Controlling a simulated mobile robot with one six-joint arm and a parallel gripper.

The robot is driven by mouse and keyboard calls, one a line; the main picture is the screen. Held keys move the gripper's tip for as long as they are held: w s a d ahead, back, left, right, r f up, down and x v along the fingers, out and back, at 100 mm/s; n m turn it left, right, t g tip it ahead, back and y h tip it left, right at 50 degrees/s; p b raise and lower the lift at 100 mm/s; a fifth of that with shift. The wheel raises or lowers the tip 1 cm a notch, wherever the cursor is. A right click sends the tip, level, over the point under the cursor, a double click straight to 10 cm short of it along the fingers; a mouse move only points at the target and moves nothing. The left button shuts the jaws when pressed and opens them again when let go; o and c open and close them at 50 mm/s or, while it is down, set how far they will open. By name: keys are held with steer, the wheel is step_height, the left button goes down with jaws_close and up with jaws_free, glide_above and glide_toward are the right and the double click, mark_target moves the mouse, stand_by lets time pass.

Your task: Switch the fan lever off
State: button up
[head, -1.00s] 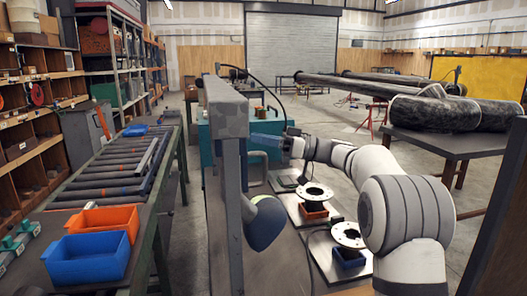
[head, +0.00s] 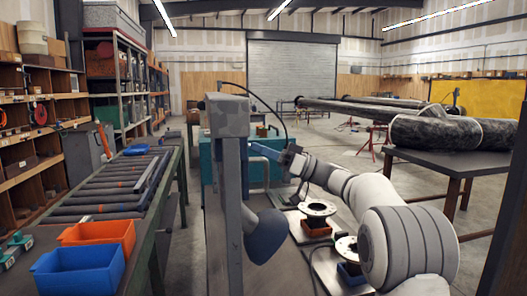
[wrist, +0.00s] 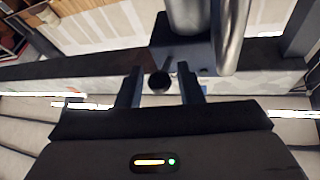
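In the wrist view my gripper (wrist: 159,84) is open, with its two dark fingers apart. A dark round knob (wrist: 159,83), which looks like the end of the fan lever, shows in the gap between the fingertips. Its short stem runs up to a dark grey box (wrist: 178,48). I cannot tell whether either finger touches the knob. In the head view my arm reaches toward the grey post (head: 231,190); the fingertips and lever cannot be made out there.
A dark hood (head: 266,236) hangs beside the post. Flanged parts (head: 318,209) stand at the bench on the right. A roller conveyor (head: 110,185) with an orange bin (head: 97,236) and a blue bin (head: 78,273) is on the left.

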steer(key=shift+o, duration=0.7)
steer(key=shift+f, duration=0.1)
steer(key=b+v, duration=0.1)
steer(key=v, duration=0.6)
steer(key=shift+d, duration=0.4)
steer(key=shift+f, duration=0.15)
